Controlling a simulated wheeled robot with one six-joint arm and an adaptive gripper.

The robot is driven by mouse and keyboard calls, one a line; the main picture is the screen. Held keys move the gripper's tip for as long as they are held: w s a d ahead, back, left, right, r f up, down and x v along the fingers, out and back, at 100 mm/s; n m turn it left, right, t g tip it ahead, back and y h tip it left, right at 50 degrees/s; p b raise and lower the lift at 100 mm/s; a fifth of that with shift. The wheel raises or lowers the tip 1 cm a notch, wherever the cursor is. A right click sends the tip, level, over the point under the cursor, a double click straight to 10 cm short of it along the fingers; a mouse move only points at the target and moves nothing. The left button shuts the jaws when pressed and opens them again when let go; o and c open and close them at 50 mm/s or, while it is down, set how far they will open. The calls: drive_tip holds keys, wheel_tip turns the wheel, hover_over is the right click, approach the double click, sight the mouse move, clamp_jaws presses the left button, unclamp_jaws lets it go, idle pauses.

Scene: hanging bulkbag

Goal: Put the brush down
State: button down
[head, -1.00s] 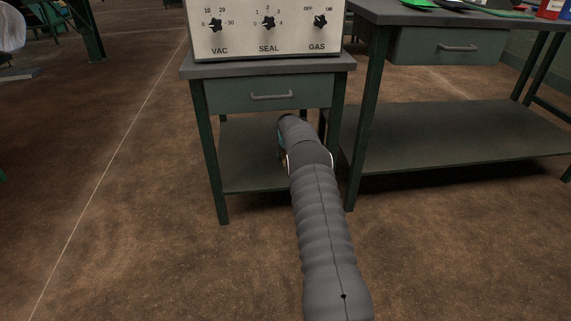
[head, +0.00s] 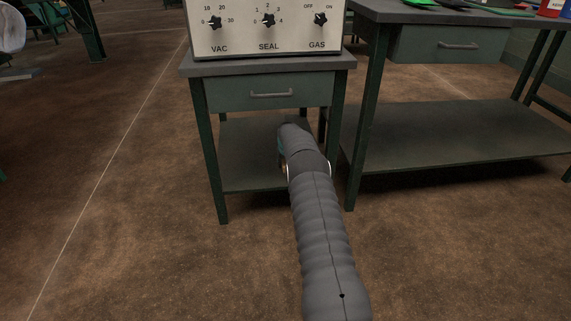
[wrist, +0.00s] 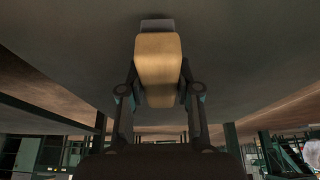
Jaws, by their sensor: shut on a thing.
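The brush shows in the wrist view as a tan wooden block (wrist: 157,58) with a dark grey end (wrist: 157,24) beyond it. My gripper (wrist: 160,82) is shut on the tan block, one finger on each side. The dark end points at a broad grey surface, which looks like the lower shelf seen upside down. I cannot tell whether the brush touches it. In the head view my arm reaches in under the drawer of the small table, over its lower shelf (head: 240,150). My arm hides most of the gripper and the brush there.
The small table's drawer (head: 270,92) is shut above my arm. A control box (head: 262,30) with VAC, SEAL and GAS knobs stands on its top. Table legs stand on both sides of my arm. A larger workbench (head: 460,150) stands to the right. The floor at left is clear.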

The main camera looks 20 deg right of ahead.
drive_tip(key=shift+f+b, duration=0.3)
drive_tip(key=shift+f, duration=0.05)
drive_tip(key=c, duration=0.8)
unclamp_jaws()
